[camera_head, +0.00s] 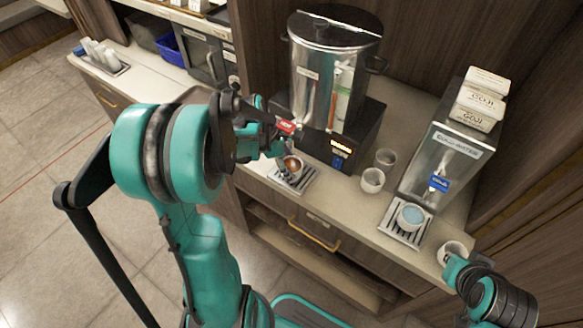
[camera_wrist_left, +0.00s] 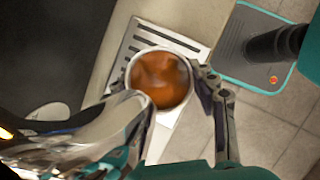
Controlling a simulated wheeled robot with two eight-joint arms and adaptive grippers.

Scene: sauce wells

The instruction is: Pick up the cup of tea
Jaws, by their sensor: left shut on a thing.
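The cup of tea (camera_head: 291,168), a white cup with brown-orange tea, is at the drip tray (camera_head: 304,184) in front of the steel urn. It also shows from above in the left wrist view (camera_wrist_left: 160,78), over the slotted tray (camera_wrist_left: 190,43). My left gripper (camera_head: 284,158) is shut on this cup, with a finger at its side (camera_wrist_left: 207,85). I cannot tell whether the cup touches the tray. My right gripper (camera_head: 456,268) is at the lower right beside a white cup (camera_head: 453,249); its fingers are too unclear to read.
The steel urn (camera_head: 327,75) stands close behind the tea. Two empty cups (camera_head: 373,180) (camera_head: 385,158) stand to its right. A cold water dispenser (camera_head: 440,160) has a cup of water (camera_head: 411,216) on its tray. Goji boxes (camera_head: 478,104) sit on top. The counter's front edge is near.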

